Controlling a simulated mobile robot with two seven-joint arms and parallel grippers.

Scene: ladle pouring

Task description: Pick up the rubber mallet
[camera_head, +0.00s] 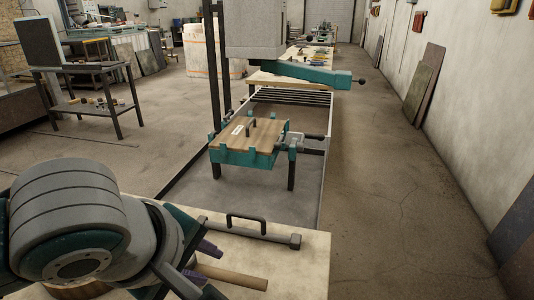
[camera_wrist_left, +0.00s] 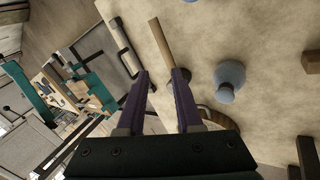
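A pale wooden handle (camera_head: 232,277), seemingly the rubber mallet's, lies on the light worktop at the bottom of the head view. It also shows in the left wrist view (camera_wrist_left: 161,43). My left gripper (camera_head: 204,262) is low over the worktop at the handle's left end. In the left wrist view its purple fingers (camera_wrist_left: 162,74) are apart, with the handle running toward the gap between them. No grip on it shows. My right gripper is not in view.
A grey bar with a black handle (camera_head: 245,231) lies behind the wooden handle. A grey-blue rounded object (camera_wrist_left: 230,75) stands to the handle's right in the wrist view. A round wooden piece (camera_wrist_left: 215,117) is partly hidden by the gripper. A teal-framed stand (camera_head: 262,158) is farther off.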

